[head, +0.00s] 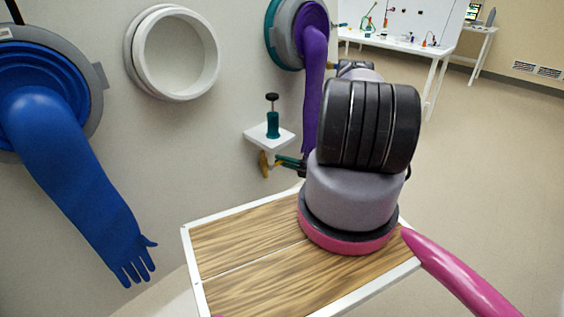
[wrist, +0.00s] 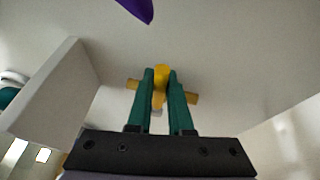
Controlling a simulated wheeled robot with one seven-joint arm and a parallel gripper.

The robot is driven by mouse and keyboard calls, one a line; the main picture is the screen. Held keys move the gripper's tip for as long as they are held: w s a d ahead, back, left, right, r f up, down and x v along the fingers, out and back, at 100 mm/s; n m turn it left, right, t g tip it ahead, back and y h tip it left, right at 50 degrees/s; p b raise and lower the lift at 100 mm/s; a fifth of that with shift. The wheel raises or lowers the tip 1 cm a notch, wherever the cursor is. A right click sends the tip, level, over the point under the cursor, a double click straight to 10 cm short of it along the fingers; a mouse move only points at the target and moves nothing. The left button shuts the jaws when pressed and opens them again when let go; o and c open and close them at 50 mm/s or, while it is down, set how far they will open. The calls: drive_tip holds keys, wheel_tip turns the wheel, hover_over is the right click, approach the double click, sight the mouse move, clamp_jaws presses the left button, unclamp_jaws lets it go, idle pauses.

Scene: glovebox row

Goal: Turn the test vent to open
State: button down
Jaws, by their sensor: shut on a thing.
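A yellow handle (head: 264,165), which looks like the test vent, sits on the pale wall below a small white shelf. In the wrist view the yellow handle (wrist: 161,76) shows an upright part between the fingers and a darker yellow bar crossing behind them, its ends showing on both sides. My gripper (wrist: 161,70) has its green fingers shut on the upright part. In the head view my gripper (head: 279,161) reaches the handle from the right; my arm hides part of the area. No open or shut marking can be read.
The white shelf (head: 286,137) above the handle carries a teal fitting (head: 272,125) with a black knob. A purple glove (head: 313,90) hangs close beside my arm. A blue glove (head: 75,170) and an empty white port (head: 182,54) are further left. Open floor lies right.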

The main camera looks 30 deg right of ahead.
idle(0.9)
drive_tip(key=shift+r+n+g, duration=0.4)
drive_tip(key=shift+r+n, duration=0.15)
drive_tip(key=shift+n, duration=0.45)
drive_tip(key=r+n, duration=0.1)
drive_tip(key=r+n+g+h, duration=0.1)
drive_tip(key=n, duration=0.1)
drive_tip(key=shift+a, duration=0.35)
drive_tip(key=n, duration=0.1)
drive_tip(key=a+r+n+g+h, duration=0.1)
drive_tip(key=n, duration=0.1)
drive_tip(key=shift+s+r, duration=0.1)
drive_tip(key=shift+s+a+r+n+h, duration=0.1)
drive_tip(key=shift+a+r+n+h, duration=0.3)
drive_tip(key=shift+n, duration=0.5)
drive_tip(key=c, duration=0.8)
unclamp_jaws()
drive_tip(key=shift+c, duration=0.2)
